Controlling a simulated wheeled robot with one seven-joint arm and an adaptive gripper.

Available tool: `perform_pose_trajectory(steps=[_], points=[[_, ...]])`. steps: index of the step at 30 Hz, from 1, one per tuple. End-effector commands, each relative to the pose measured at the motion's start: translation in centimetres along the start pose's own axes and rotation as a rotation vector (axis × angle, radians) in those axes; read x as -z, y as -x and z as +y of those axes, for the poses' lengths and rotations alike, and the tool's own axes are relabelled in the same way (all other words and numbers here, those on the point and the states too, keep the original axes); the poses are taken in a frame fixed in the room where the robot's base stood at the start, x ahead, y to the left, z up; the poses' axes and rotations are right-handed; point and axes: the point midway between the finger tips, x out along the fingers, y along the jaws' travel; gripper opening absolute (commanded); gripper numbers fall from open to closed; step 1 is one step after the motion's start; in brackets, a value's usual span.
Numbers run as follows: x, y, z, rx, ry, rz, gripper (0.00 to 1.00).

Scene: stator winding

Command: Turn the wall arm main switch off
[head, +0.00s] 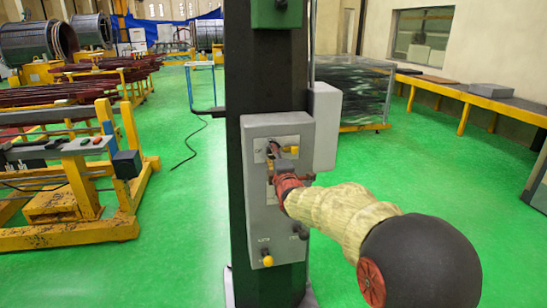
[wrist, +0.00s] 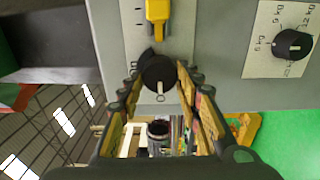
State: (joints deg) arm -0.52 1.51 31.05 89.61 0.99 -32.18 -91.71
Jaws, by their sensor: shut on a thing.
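The grey switch box (head: 258,215) is fixed to a dark green column in the head view. In the wrist view a round black switch knob (wrist: 157,72) sits on a light plate. My gripper (wrist: 158,84) has one finger on each side of this knob and is shut on it. A white mark on the knob points down in the picture, towards a letter that looks like O. Other lettering left of the knob is partly hidden. In the head view my gripper (head: 275,166) reaches the upper part of the box and hides most of the knob.
A yellow lever (wrist: 157,17) is just above the knob in the wrist view. A black weight dial (wrist: 293,45) is to its right. A yellow knob (head: 267,261) is low on the box. A yellow frame (head: 70,235) stands left, with green floor between.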

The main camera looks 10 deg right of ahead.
Motion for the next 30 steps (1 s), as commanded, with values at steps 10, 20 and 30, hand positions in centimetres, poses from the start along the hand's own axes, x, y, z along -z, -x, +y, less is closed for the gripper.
perform_pose_trajectory(steps=[10,20,30], points=[[0.0,0.0,0.0,0.000,0.000,0.001,0.52],[0.0,0.1,0.0,0.000,0.000,0.000,0.53],[0.0,4.1,0.1,0.000,0.000,0.000,0.53]])
